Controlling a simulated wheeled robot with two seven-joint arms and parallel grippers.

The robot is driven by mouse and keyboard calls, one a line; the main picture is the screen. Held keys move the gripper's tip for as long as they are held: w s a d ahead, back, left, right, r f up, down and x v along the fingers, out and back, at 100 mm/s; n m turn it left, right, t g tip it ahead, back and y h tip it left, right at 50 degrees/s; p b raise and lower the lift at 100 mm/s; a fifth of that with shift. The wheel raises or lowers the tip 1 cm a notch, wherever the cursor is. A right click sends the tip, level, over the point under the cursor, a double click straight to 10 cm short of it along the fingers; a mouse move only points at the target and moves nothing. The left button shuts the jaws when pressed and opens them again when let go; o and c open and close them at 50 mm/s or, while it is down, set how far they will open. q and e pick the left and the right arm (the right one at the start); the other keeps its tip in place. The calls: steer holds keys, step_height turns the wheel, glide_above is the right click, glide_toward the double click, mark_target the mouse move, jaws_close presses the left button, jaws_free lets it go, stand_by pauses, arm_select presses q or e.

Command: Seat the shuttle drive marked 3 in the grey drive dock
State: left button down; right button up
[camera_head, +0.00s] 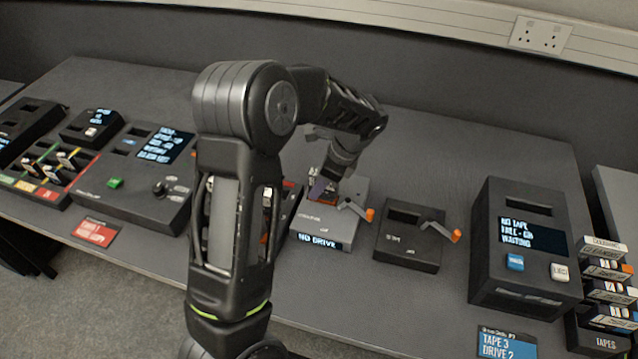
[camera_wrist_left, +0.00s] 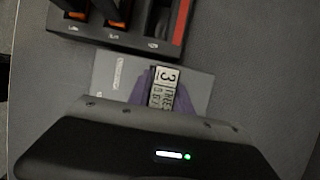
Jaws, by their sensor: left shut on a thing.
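The grey drive dock (camera_head: 322,230) stands in the middle of the table, and its display reads "NO DRIVE". A lever with an orange knob (camera_head: 370,214) is at its right side. My left gripper (camera_head: 325,188) is over the back part of the dock, pointing down. It is shut on the shuttle drive marked 3 (camera_wrist_left: 163,88), whose white label shows the number in the left wrist view. The dock's pale top (camera_wrist_left: 112,72) lies under it there. The dock's slot is hidden by the gripper and drive, and I cannot tell how deep the drive sits. My right gripper is not in view.
A rack (camera_wrist_left: 132,38) with orange-marked drives is beside the dock, mostly hidden by my arm in the head view. A darker box with a crank (camera_head: 409,240) stands right of the dock. A tape unit (camera_head: 525,245) and tape stack (camera_head: 608,290) are farther right. Bare table lies behind.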

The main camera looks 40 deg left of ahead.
mark_target(313, 172)
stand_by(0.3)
arm_select(q)
steer(key=c, duration=0.8)
jaws_free()
steer(key=shift+o, duration=0.2)
step_height(313, 172, up, 8)
steer(key=p, duration=0.6)
steer(key=shift+f, duration=0.25)
